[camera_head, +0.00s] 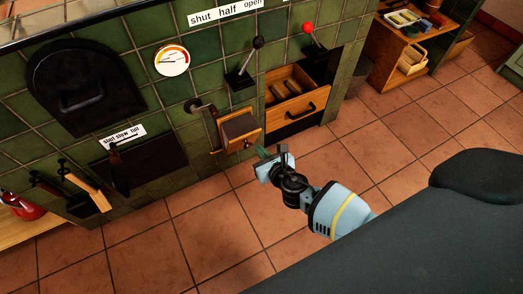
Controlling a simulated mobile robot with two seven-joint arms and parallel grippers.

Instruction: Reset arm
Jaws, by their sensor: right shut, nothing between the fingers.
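My right arm reaches in from the lower right over the tiled floor. Its gripper (268,157) is shut and empty. It is in front of the green tiled hearth wall, just below and to the right of a small wooden box with a crank (240,131). I cannot tell whether it touches that box. My left gripper is out of view.
A wooden drawer (295,101) stands open with pieces inside. Levers with a black knob (258,42) and a red knob (308,28) stick out above it. A dial (172,60) and black oven door (82,78) are at left. Floor (220,222) is clear.

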